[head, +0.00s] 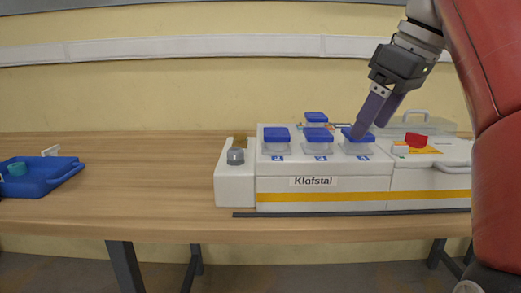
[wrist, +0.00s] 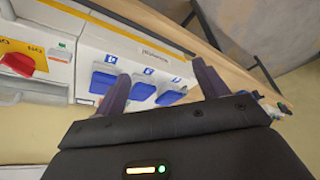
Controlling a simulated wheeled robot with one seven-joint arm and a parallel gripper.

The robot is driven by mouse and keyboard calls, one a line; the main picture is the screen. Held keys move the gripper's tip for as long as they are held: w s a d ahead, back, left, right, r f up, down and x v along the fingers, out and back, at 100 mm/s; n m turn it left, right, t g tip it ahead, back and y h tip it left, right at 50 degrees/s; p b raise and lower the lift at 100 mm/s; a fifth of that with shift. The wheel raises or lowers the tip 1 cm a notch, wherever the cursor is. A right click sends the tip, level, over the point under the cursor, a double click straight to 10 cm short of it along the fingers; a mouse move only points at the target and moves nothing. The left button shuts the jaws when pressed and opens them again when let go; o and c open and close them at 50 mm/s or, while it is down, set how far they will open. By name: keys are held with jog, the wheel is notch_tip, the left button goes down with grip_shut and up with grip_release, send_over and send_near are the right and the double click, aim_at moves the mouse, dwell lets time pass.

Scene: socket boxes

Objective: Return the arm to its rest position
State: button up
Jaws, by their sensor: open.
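My gripper (head: 373,112) reaches down from the upper right in the head view, with dark purple fingers. Its tips are at the rightmost front blue-lidded socket (head: 357,134); I cannot tell whether they touch it. In the wrist view my gripper (wrist: 160,88) shows its two fingers spread wide with nothing held between them. Blue socket lids (wrist: 141,91) lie beyond and between the fingers. The lids in the front row look closed.
The white socket box (head: 324,183) labelled "Klofstal" stands on the wooden table (head: 120,165). A second box with a red switch (head: 416,140) adjoins it on the right. A blue tray (head: 40,178) sits far left. The table between is clear.

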jog(key=s+f+m+h, duration=0.1)
jog(key=s+f+m, duration=0.2)
jog(key=f, duration=0.8)
jog(key=s+a+f+m+t+h, duration=0.1)
jog(key=s+f+m, duration=0.2)
jog(key=f, duration=0.8)
jog(key=s+a+f+m+t+h, duration=0.1)
jog(key=s+f+m, duration=0.2)
jog(key=s+f, duration=0.4)
notch_tip(320, 180, down, 4)
jog(key=shift+a+f, duration=0.15)
jog(key=shift+f, duration=0.05)
